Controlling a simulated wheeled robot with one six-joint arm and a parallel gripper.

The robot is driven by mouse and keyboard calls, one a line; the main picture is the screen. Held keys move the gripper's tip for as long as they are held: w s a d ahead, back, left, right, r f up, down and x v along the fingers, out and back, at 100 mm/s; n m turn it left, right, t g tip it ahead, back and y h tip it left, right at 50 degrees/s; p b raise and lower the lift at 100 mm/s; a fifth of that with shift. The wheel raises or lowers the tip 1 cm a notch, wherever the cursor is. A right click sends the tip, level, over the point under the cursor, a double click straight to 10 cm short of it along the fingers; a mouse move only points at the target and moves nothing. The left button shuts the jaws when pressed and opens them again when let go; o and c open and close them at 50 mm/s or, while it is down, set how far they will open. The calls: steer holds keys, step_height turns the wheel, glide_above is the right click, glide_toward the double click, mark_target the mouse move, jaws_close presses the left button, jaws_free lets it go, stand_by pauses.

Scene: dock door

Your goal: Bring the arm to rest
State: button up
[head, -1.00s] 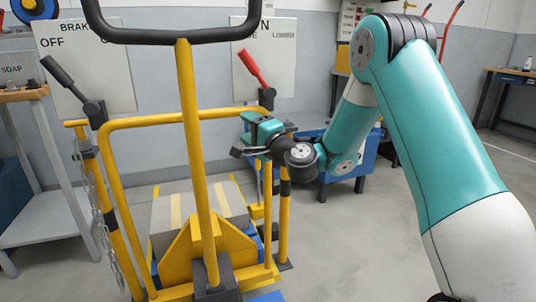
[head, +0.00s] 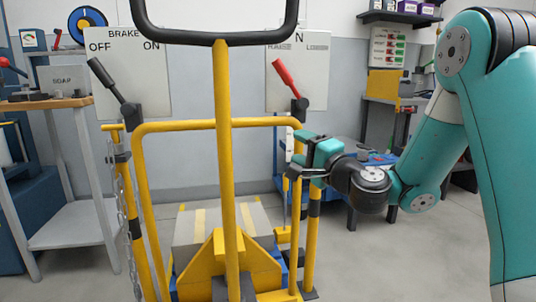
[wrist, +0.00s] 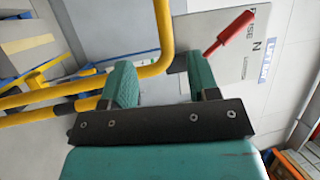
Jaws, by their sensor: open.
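My arm (head: 490,110) reaches in from the right in the head view, its elbow high and its forearm bent down and left. My gripper (head: 298,152) is open and empty, beside the right post of the yellow rail frame (head: 190,124), below the red lever (head: 286,80). I cannot tell whether it touches the post. In the wrist view my open gripper (wrist: 160,80) has nothing between its fingers. The red lever (wrist: 230,33) is beyond the fingers, apart from them, and the yellow rail (wrist: 130,71) passes at left. The red lever leans up and left.
A black-handled lever (head: 113,80) stands at left before a BRAKE board (head: 150,62). A yellow post with a black handle (head: 225,150) rises in front. A chain (head: 130,220) hangs at left. A shelf (head: 75,225) stands farther left. Floor (head: 400,260) at right is clear.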

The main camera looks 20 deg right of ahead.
steer(key=s+a+n+g+y+p, duration=0.1)
steer(key=s+a+n+g+y, duration=0.3)
steer(key=s+a+n+g, duration=0.4)
steer(key=s+a+n+g+y+p, duration=0.1)
steer(key=s+a+n+g+y, duration=0.25)
steer(key=a+n, duration=0.45)
steer(key=s+d+f+n+g+h+p, duration=0.1)
steer(key=s+f+n+g+h, duration=0.2)
steer(key=s, duration=0.6)
steer(key=s+f+n+g+h+p, duration=0.1)
steer(key=s+n+g+h, duration=0.1)
steer(key=s+g+h, duration=0.5)
step_height(320, 180, up, 37)
steer(key=s+d+t+y+p, duration=0.1)
steer(key=s+t+p, duration=0.1)
steer(key=p, duration=3.6)
steer(key=shift+s+r, duration=0.15)
steer(key=shift+s, duration=0.2)
steer(key=shift+y, duration=0.25)
